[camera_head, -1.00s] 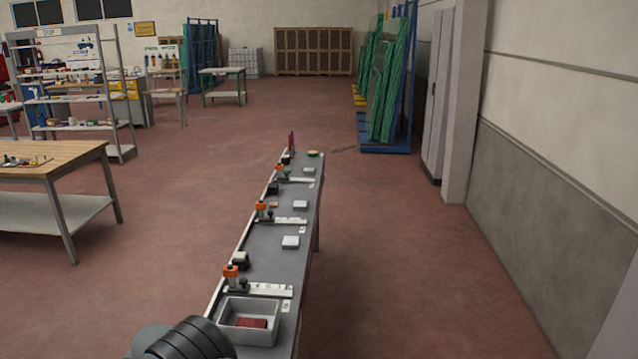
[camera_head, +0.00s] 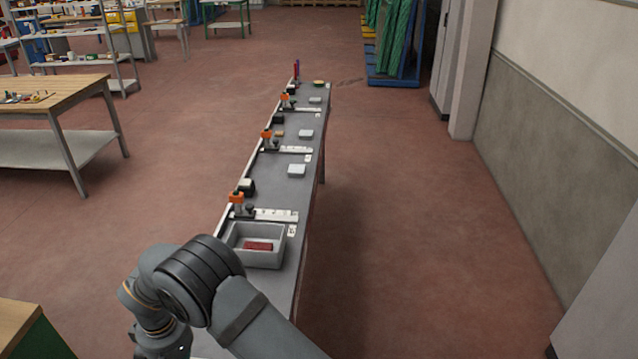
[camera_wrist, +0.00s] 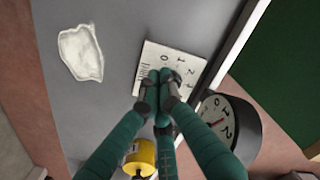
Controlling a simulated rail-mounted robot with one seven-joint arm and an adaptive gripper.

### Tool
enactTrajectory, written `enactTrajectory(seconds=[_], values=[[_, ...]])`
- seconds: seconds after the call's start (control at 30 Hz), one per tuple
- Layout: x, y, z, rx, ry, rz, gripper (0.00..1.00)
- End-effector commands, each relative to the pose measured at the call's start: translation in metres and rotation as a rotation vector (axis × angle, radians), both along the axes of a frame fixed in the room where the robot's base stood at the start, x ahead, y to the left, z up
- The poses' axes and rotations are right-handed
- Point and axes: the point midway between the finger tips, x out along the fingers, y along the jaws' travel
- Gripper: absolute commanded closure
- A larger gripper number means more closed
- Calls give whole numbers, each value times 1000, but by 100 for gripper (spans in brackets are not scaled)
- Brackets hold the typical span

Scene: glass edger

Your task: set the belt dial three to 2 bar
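In the wrist view a white dial plate (camera_wrist: 190,58) with printed numerals lies on the grey bench top (camera_wrist: 120,25). My gripper (camera_wrist: 165,82), with dark green fingers, is over this plate. Its fingertips are drawn together, and I see nothing between them. They cover the middle of the plate, so any knob or pointer there is hidden, and I cannot tell whether they touch it. A round black-rimmed gauge (camera_wrist: 229,122) with a white face and a red needle stands beside the plate, partly behind a finger. Which dial number this is cannot be read.
A yellow cylinder (camera_wrist: 139,158) and a crumpled white cloth (camera_wrist: 80,52) are near the plate. In the head view the long narrow bench (camera_head: 262,187) carries a grey bin (camera_head: 256,258) with a red block (camera_head: 258,246) and several orange-topped fixtures. Open floor lies to its right.

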Motion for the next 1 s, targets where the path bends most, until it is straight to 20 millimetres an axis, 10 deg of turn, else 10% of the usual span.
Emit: enactTrajectory(seconds=[1.0], values=[[-8,-3,2,1,-1,0,100]])
